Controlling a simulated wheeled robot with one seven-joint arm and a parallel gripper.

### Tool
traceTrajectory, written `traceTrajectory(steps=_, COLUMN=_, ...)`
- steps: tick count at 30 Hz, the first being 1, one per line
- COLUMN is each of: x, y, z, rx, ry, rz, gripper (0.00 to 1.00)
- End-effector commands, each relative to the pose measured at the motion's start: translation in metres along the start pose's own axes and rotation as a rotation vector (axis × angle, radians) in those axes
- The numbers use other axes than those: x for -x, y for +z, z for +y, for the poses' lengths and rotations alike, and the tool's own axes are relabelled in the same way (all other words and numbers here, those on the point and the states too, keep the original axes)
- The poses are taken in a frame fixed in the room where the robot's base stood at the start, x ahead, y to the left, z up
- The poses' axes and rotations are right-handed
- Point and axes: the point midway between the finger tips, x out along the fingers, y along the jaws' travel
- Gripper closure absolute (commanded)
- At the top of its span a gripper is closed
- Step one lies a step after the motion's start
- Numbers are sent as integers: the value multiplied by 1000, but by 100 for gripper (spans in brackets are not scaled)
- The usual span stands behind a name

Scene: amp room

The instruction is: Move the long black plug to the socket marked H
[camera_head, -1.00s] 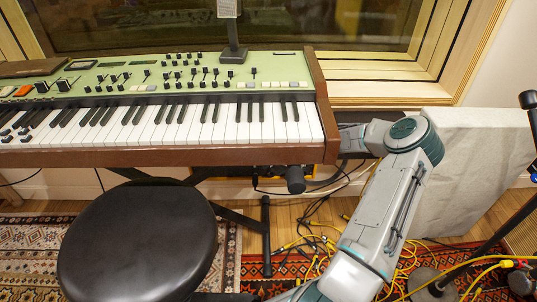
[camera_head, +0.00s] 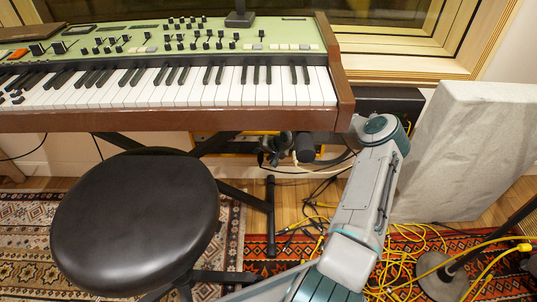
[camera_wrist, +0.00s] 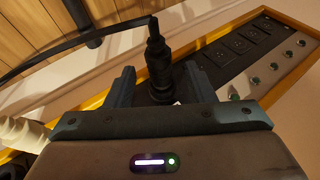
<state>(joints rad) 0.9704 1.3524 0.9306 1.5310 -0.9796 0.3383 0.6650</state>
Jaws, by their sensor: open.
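In the wrist view, a long black plug (camera_wrist: 157,58) stands between the two fingers of my gripper (camera_wrist: 160,80). The fingers are open, one on each side, with visible gaps. A dark panel with a row of square sockets (camera_wrist: 239,44) runs to the upper right. No letter H can be read. In the head view the gripper area is shadowed below the keyboard.
The keyboard (camera_head: 180,118) overhangs the yellow-edged box (camera_head: 240,146). A black stool (camera_head: 135,215) stands in front. A pale slab (camera_head: 465,150) is at the right. Yellow cables (camera_head: 405,262) lie on the rug. A cream ribbed plug (camera_wrist: 24,132) is left of my gripper.

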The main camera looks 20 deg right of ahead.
Motion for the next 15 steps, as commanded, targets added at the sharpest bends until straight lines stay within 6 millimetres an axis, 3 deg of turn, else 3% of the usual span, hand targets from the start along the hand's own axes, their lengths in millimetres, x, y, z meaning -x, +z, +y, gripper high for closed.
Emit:
traceTrajectory(steps=10, x=-3, y=0, z=-1, rx=1, ry=0, rz=0, gripper=54)
traceTrajectory(steps=15, x=-3, y=0, z=-1, rx=1, ry=0, rz=0, gripper=100)
